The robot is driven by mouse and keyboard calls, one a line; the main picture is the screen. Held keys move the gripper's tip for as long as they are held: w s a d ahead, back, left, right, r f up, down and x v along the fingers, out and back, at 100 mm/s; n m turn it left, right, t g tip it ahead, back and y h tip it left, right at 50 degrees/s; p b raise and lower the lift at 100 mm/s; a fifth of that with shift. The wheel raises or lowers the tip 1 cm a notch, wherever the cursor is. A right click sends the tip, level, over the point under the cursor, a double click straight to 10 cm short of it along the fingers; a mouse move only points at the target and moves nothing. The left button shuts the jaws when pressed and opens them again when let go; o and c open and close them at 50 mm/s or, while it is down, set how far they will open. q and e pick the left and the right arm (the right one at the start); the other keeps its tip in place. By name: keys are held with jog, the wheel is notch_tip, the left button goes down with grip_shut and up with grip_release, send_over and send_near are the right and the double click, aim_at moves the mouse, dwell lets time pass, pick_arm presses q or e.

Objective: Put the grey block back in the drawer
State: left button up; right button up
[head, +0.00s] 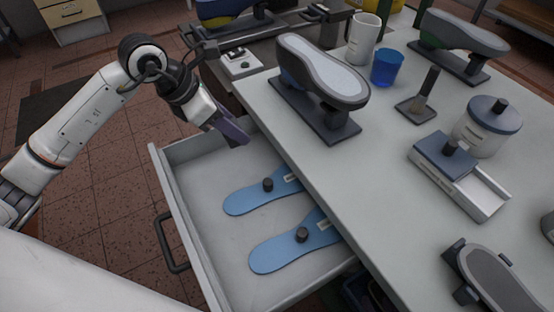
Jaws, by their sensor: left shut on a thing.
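My left gripper (212,117) comes in from the left and is shut on a dark grey-purple piece, which I take to be the grey block (233,131). The fingers hide part of it. It is held tilted over the back left part of the open drawer (205,200); I cannot tell its exact height. In the drawer lie two blue sole-shaped pieces with dark knobs, one further back (245,201) and one nearer (275,256). Their right ends are hidden under the table edge. My right gripper is not in view.
The drawer handle (168,245) is on its left front. On the table (375,140) stand a grey shoe form (325,75), a blue cup (387,67), a white mug (362,40), a lidded jar (487,130) and a blue-topped box (445,155). The drawer's left floor is clear.

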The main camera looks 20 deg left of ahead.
aim_at(226, 138)
pick_arm(q)
jog(key=f, duration=0.4)
jog(key=shift+s+f, duration=0.3)
jog(key=shift+s, duration=0.1)
jog(key=shift+w+f, duration=0.1)
jog(key=shift+f, duration=2.05)
jog(key=o, duration=1)
jog(key=shift+f, duration=0.1)
jog(key=v, duration=1.2)
